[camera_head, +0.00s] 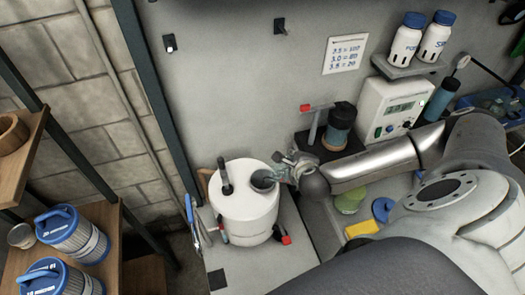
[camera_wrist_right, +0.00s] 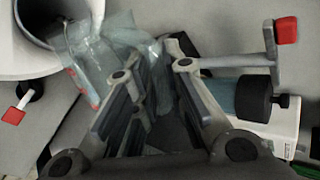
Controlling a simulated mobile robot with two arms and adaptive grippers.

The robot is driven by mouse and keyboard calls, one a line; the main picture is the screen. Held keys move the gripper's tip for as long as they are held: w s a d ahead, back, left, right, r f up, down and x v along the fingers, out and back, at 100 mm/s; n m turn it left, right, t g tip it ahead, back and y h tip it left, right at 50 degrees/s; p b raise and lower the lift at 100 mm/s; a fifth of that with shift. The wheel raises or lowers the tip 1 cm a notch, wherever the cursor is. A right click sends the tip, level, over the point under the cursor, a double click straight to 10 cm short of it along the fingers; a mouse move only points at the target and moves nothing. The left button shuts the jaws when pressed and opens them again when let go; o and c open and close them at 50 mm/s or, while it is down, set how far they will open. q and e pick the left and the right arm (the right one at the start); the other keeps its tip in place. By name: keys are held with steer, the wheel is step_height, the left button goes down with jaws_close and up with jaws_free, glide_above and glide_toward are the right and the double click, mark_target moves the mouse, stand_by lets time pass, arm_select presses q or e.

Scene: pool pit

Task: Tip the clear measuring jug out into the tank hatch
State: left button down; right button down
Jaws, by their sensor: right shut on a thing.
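The white round tank (camera_head: 240,212) stands on the grey surface, with a dark open hatch (camera_head: 261,179) at the right of its top. My right gripper (camera_head: 290,172) comes in from the right and is shut on the clear measuring jug (camera_wrist_right: 98,55). The jug is tilted, with its far end at the hatch; in the wrist view the hatch (camera_wrist_right: 42,22) shows at the upper left, beside the jug. Its contents cannot be made out. The fingers hide part of the jug. My left gripper is not in view.
A red-handled valve (camera_head: 285,240) sits low by the tank. A dark filter unit (camera_head: 341,128) and a white controller (camera_head: 390,108) stand behind my right arm. Blue pliers (camera_head: 190,213) hang left of the tank. A yellow sponge (camera_head: 362,228) lies under the arm. Free surface lies before the tank.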

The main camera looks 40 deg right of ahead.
mark_target(286, 156)
steer(key=shift+w+a+r, duration=0.25)
steer(key=shift+w+a, duration=0.1)
steer(key=shift+a, duration=0.05)
stand_by(0.4)
steer(key=shift+w+a+r+n+g+h, duration=0.5)
steer(key=shift+w+a+n+g+h, duration=0.1)
steer(key=shift+a, duration=0.15)
stand_by(0.6)
steer(key=shift+w+a+r+n+g+h, duration=0.3)
steer(key=shift+w+a+g+h, duration=0.1)
steer(key=shift+w+a, duration=0.15)
stand_by(0.5)
